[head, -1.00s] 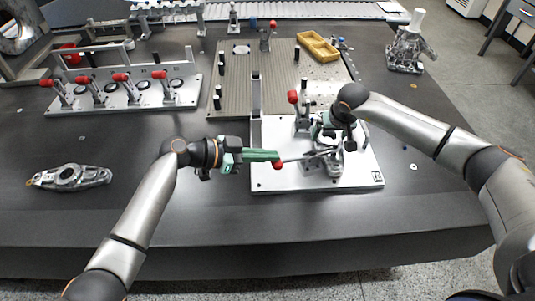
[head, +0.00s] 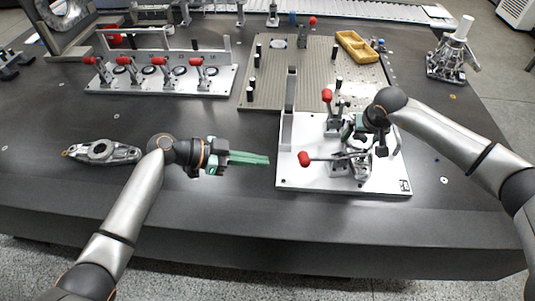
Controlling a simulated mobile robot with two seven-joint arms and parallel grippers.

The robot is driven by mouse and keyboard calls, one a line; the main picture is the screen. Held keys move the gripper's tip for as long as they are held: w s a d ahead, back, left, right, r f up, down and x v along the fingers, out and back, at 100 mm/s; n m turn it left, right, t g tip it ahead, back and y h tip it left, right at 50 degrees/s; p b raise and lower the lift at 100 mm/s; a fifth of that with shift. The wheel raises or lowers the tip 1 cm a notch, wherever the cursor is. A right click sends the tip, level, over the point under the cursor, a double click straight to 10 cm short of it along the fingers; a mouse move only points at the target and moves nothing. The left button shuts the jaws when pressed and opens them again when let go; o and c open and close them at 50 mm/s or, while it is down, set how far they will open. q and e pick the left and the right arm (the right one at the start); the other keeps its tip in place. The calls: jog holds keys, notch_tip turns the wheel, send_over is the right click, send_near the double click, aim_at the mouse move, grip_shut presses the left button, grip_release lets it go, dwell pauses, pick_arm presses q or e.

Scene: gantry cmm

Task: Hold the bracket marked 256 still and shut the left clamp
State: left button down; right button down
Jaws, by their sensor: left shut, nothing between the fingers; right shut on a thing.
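A white fixture plate (head: 300,180) carries a grey metal bracket (head: 362,166), partly hidden by clamp parts and my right gripper; no number on it is readable. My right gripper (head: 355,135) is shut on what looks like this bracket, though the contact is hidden. One red-handled clamp (head: 304,158) has its lever lying low, pointing left from the bracket. Another red-handled clamp (head: 327,95) behind it stands with its handle up. I cannot tell which is called left. My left gripper (head: 268,160), with green fingers, is shut and empty, left of the low red handle and apart from it.
A similar loose casting (head: 101,151) lies at the left of the dark table (head: 230,225). A fixture with several red-handled clamps (head: 160,80), a grooved plate (head: 300,75) and a yellow tray (head: 356,47) stand behind. The table front is clear.

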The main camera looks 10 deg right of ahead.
grip_release()
jog(key=shift+r, duration=0.1)
jog(key=v, duration=1.2)
jog(key=shift+s+r+p, duration=0.15)
jog(key=shift+r+p, duration=0.05)
jog(key=shift+p, duration=0.2)
